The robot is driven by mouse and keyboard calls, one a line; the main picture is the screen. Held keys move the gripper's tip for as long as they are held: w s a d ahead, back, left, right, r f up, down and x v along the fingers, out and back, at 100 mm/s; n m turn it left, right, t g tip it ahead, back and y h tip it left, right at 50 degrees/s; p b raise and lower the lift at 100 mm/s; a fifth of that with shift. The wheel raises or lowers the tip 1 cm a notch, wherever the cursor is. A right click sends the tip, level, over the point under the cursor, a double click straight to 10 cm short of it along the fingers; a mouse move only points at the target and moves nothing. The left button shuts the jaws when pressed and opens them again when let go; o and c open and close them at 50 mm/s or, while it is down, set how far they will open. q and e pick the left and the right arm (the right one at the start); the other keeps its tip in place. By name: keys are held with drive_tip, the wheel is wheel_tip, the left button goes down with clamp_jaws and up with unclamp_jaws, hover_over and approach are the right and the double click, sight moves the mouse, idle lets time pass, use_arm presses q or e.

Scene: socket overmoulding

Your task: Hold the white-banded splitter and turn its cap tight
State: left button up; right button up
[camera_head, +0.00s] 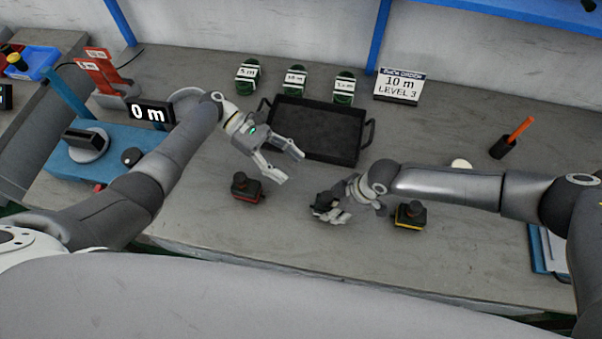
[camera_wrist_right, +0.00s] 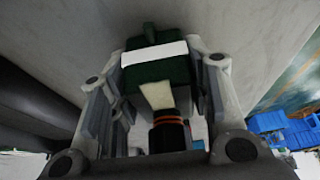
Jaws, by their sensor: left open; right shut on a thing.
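The white-banded splitter (camera_wrist_right: 155,72) is a dark green block with a white band across it. In the right wrist view it sits between the two fingers of my right gripper (camera_wrist_right: 166,85), which is shut on it. A black round part with an orange ring (camera_wrist_right: 168,130) shows below the block; I cannot tell how tight it is. In the head view the splitter (camera_head: 323,203) is a small dark shape, partly hidden by my right gripper (camera_head: 330,209), over the front of the bench. My left gripper (camera_head: 289,166) is open and empty, up and left of the splitter, fingers apart.
A red-banded splitter (camera_head: 246,187) stands left, a yellow-banded one (camera_head: 410,215) right. A black tray (camera_head: 318,150) lies behind the grippers. Green coils (camera_head: 294,81) and a "10 m LEVEL 3" sign (camera_head: 399,87) stand at the back. A blue device (camera_head: 70,160) is at left.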

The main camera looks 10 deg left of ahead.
sight(319, 200)
use_arm(q)
drive_tip(key=shift+w+a+r, duration=0.15)
drive_tip(key=shift+a+r, duration=0.1)
drive_tip(key=shift+a, duration=0.2)
drive_tip(key=shift+s+n+t, duration=1.9)
drive_tip(key=shift+s+t, duration=0.2)
drive_tip(key=shift+s, duration=0.05)
drive_tip(key=shift+h, duration=0.4)
drive_tip(key=x, duration=1.1)
drive_tip(key=shift+d+f, duration=0.25)
drive_tip(key=shift+f, duration=0.15)
drive_tip(key=shift+c, duration=0.2)
drive_tip(key=c, duration=1)
drive_tip(key=shift+w, duration=0.1)
